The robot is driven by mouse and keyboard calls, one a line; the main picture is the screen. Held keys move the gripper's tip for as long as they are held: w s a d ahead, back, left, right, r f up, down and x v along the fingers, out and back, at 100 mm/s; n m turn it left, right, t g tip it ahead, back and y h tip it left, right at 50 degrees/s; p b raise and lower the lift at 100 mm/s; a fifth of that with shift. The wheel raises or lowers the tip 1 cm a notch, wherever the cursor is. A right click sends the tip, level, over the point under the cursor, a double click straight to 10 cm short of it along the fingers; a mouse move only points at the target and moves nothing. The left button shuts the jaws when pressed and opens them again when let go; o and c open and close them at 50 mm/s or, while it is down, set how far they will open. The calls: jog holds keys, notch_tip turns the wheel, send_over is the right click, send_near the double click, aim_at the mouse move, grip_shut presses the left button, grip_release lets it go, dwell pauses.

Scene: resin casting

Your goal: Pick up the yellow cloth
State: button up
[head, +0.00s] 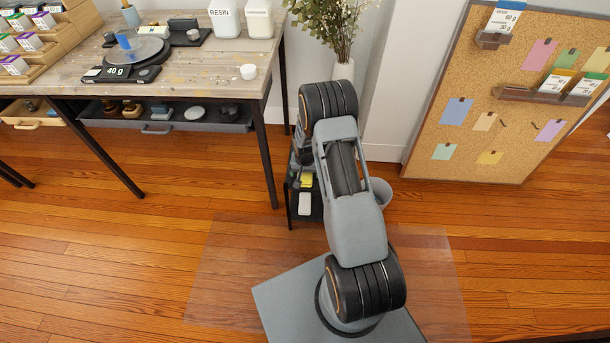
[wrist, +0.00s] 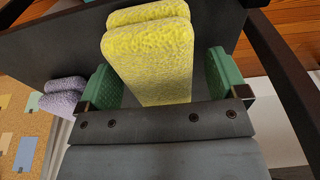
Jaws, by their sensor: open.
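The yellow cloth (wrist: 150,52) is a thick folded pad with a rough surface. It shows large in the wrist view and as a small yellow patch (head: 306,181) on a dark shelf unit in the head view. My gripper (wrist: 162,82) is open, with one green finger pad on each side of the cloth. The cloth's near end is hidden behind the gripper body.
A folded purple cloth (wrist: 62,94) lies left of the gripper on the dark shelf (wrist: 50,45). A pale block (head: 305,204) sits below the yellow cloth in the head view. The workbench (head: 200,75) stands left of the shelf unit, a bin (head: 382,192) right. Open wooden floor lies left.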

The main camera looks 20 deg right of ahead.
jog(key=c, duration=1)
jog(key=shift+r, duration=0.1)
jog(key=shift+r, duration=0.45)
notch_tip(320, 180, up, 2)
jog(key=shift+r+p, duration=0.25)
jog(key=shift+p, duration=0.4)
jog(key=s+d+r+p, duration=0.1)
jog(key=s+r+p, duration=0.1)
jog(key=s+r, duration=0.2)
jog(key=s+d+r+p, duration=0.1)
jog(key=s+r+p, duration=0.1)
jog(key=s+r, duration=0.3)
jog(key=s, duration=0.4)
jog(key=shift+s+d+r, duration=0.15)
jog(key=shift+s+r, duration=0.1)
jog(key=shift+s, duration=0.15)
